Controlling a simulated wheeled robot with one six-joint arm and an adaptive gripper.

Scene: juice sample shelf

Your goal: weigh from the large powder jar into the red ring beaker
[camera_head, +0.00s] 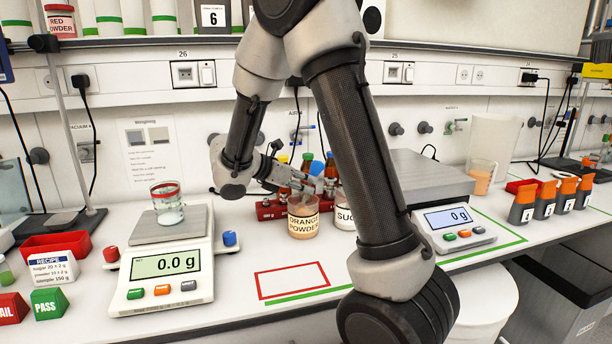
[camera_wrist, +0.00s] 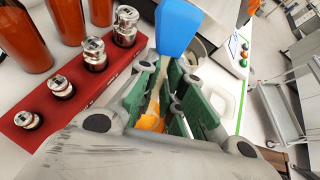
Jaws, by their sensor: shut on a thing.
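The open jar labelled ORANGE POWDER (camera_head: 303,226) stands on the bench, right of that balance. My gripper (camera_head: 282,180) is just above and behind this jar. In the wrist view its green-padded fingers (camera_wrist: 178,105) are shut on a blue-handled tool (camera_wrist: 180,27), probably a scoop. Orange powder (camera_wrist: 151,122) shows between the fingers; I cannot tell whether it is on the tool or in the jar.
A red rack with metal weights (camera_wrist: 75,95) and several bottles stand close behind the jar. A SUGAR jar (camera_head: 344,215) is right beside it, partly behind my arm. A second balance (camera_head: 455,222) reads 0 g. The red-outlined area (camera_head: 300,281) on the front bench is empty.

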